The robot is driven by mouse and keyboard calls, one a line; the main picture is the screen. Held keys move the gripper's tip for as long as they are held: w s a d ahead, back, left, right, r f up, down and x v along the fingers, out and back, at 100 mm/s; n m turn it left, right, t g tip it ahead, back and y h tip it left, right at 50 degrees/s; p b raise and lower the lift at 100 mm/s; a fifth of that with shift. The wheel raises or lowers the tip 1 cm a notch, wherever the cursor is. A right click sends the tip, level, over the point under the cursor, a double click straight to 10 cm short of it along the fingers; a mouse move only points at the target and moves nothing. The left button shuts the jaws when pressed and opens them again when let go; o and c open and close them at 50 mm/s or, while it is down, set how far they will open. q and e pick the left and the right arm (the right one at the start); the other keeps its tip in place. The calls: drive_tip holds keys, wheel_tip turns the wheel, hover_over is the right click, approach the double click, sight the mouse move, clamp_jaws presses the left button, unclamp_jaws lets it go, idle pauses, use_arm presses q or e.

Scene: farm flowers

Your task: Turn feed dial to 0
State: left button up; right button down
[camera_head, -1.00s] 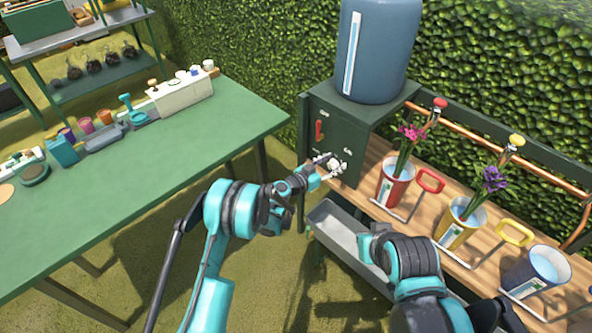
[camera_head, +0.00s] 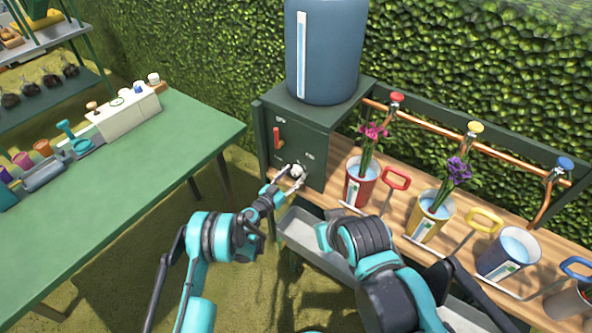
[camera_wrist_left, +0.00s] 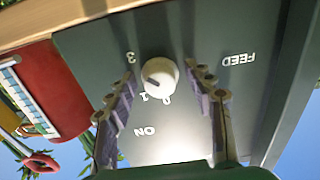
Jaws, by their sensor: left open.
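The feed dial (camera_head: 298,171) is a small white knob on the front of the dark green cabinet (camera_head: 313,143). My left gripper (camera_head: 291,180) is at the dial. In the wrist view its open fingers (camera_wrist_left: 167,97) stand on either side of the knob, with gaps showing. My right arm shows in the head view, but its gripper cannot be made out.
A red lever (camera_head: 278,137) is on the cabinet left of the dial. A blue tank (camera_head: 324,50) stands on top. Red (camera_head: 362,184), yellow (camera_head: 428,219) and blue (camera_head: 508,253) buckets line the wooden bench to the right. A metal trough (camera_head: 312,245) hangs below. A green table (camera_head: 130,185) is left.

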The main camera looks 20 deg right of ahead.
use_arm(q)
drive_tip(key=shift+d, duration=0.1)
drive_tip(key=shift+r, duration=0.15)
drive_tip(key=shift+c, duration=0.5)
drive_tip(key=c, duration=1.1)
drive_tip(key=shift+o, duration=0.2)
